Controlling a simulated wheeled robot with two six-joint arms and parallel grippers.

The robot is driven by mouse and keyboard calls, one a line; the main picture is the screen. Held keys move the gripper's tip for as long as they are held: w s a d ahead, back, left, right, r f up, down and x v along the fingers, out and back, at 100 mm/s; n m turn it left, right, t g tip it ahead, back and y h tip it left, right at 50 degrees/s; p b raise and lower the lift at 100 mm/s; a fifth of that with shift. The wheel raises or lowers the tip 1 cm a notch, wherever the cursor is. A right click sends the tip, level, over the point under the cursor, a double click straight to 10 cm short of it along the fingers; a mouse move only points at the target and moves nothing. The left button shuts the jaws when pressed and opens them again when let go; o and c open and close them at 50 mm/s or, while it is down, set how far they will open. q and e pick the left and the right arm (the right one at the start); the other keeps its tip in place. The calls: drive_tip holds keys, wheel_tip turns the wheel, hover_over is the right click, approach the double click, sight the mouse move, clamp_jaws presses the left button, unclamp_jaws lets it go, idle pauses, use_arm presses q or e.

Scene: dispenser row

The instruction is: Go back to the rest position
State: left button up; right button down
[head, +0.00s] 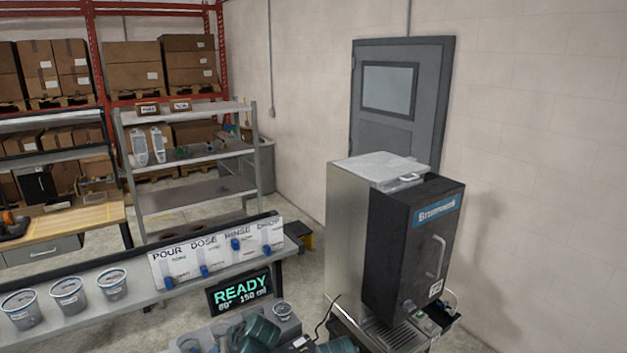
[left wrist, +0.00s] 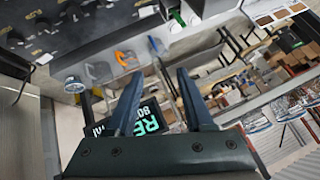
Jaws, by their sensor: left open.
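My left gripper (left wrist: 158,92) is open in the left wrist view, its two dark blue fingers spread with nothing held between them. A dark display with green letters (left wrist: 150,118) shows behind the fingers, apart from them. In the head view dark green parts of my own arm show at the bottom edge, in front of the dispenser machine; the fingertips cannot be made out there. The same display (head: 240,292) reads READY in the head view. My right gripper is not in either view.
The black and steel dispenser machine (head: 415,250) stands at right. A shelf (head: 150,312) with several clear cups and a white panel (head: 217,250) labelled POUR, DOSE, RINSE, DROP runs along the left. Racks and a door are farther back.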

use_arm(q)
drive_tip(key=s+d+f+m+g+h, duration=0.4)
drive_tip(key=s+d+f+h, duration=0.15)
drive_tip(key=s, duration=0.25)
drive_tip(key=s+d+f+m+b, duration=0.1)
drive_tip(key=s+d+f+b, duration=0.1)
drive_tip(key=f+b, duration=0.5)
drive_tip(key=s+d+f+m+b, duration=0.2)
drive_tip(key=d+f+b, duration=0.3)
drive_tip(key=f+b, duration=0.2)
drive_tip(key=s+d+f+m+g+b, duration=0.1)
drive_tip(key=s+d+f+b, duration=0.1)
drive_tip(key=d+f+b, duration=0.2)
wheel_tip(320, 180, down, 3)
drive_tip(key=b, duration=0.3)
drive_tip(key=shift+d+f+m+b, duration=0.2)
drive_tip(key=shift+d+m+b, duration=0.05)
drive_tip(key=shift+m+b, duration=0.05)
idle(1.2)
